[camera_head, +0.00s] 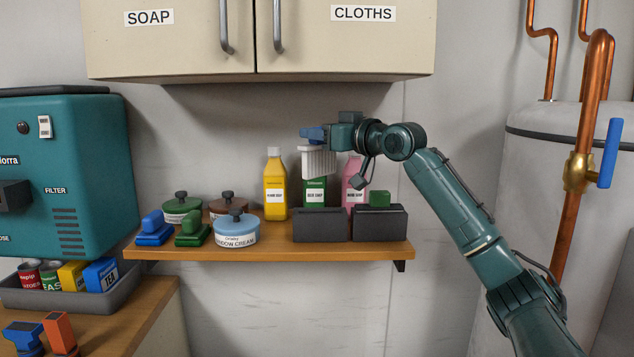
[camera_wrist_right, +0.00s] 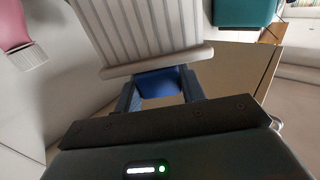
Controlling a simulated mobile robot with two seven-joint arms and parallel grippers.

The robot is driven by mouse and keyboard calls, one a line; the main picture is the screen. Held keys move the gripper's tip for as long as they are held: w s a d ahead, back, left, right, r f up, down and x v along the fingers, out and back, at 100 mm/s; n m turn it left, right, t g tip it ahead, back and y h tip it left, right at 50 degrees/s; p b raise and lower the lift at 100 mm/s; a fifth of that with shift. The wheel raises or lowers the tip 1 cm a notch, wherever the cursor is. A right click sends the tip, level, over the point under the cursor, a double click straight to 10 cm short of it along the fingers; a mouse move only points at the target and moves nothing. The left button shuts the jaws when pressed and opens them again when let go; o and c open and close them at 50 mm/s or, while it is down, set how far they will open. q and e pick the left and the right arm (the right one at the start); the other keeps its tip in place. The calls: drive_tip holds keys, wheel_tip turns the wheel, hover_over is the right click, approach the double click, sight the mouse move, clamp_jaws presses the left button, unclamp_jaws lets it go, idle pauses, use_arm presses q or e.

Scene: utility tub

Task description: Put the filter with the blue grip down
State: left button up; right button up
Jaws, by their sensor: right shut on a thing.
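The filter (camera_head: 319,163) is a white pleated block with a blue grip (camera_head: 313,134) on top. My right gripper (camera_head: 328,134) is shut on the blue grip and holds the filter in the air above the wooden shelf, in front of the bottles. In the right wrist view the pleated filter (camera_wrist_right: 145,28) hangs beyond the fingers, with the blue grip (camera_wrist_right: 160,84) between them. Below it stands a dark grey open-topped holder (camera_head: 319,226); its inside is hidden. A second dark holder (camera_head: 380,225) beside it has a green grip (camera_head: 380,198) sticking up. My left gripper is not in view.
A cupboard (camera_head: 340,45) hangs above; copper pipes (camera_head: 573,210) stand right.

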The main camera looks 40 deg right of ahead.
sight(322, 165)
use_arm(q)
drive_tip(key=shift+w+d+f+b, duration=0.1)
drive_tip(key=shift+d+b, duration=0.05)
drive_tip(key=shift+b, duration=0.25)
use_arm(e)
drive_tip(key=shift+f, duration=2.85)
drive_tip(key=shift+f, duration=0.1)
use_arm(q)
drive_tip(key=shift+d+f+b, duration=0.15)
drive_tip(key=shift+b, duration=0.25)
use_arm(e)
drive_tip(key=shift+f, duration=0.55)
drive_tip(key=o, duration=0.9)
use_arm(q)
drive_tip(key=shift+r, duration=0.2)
